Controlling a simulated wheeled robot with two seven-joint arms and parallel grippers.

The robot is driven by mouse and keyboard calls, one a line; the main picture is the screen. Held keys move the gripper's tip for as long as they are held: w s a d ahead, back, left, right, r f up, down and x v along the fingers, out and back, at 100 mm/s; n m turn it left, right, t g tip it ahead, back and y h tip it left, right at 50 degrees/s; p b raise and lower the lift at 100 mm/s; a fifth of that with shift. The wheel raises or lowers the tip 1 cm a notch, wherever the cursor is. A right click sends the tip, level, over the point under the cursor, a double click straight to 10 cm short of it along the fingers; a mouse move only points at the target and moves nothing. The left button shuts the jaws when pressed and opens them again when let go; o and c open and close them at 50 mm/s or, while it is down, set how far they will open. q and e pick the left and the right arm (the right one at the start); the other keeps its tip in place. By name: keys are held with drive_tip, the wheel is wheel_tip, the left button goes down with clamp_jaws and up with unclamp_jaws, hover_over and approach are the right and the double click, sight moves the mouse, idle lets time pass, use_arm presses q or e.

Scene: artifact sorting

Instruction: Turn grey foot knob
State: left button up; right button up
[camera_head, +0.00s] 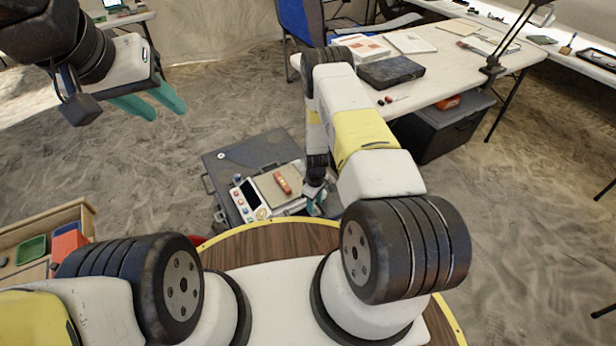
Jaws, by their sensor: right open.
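A white instrument (282,209) with a dark display and a flat tan plate rests on a dark grey case (222,178) on the floor. A reddish object (283,183) lies on its plate. I cannot make out the grey foot knob; it is too small or hidden near my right gripper. My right gripper (314,207) is low at the instrument's right front corner, open, partly hidden by its own arm. Whether it touches the instrument is unclear. My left gripper (165,111) is raised at the upper left, open and empty, with its teal fingers apart.
A white table (455,62) with papers and a dark box (390,72) stands at the upper right, a black bin (455,128) beneath it. A blue chair (297,25) is behind. A wooden tray (75,212) with coloured bins is at left. Sandy floor is clear at left centre.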

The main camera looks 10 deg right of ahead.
drive_tip(key=shift+f, duration=0.55)
drive_tip(key=shift+c, duration=0.2)
clamp_jaws()
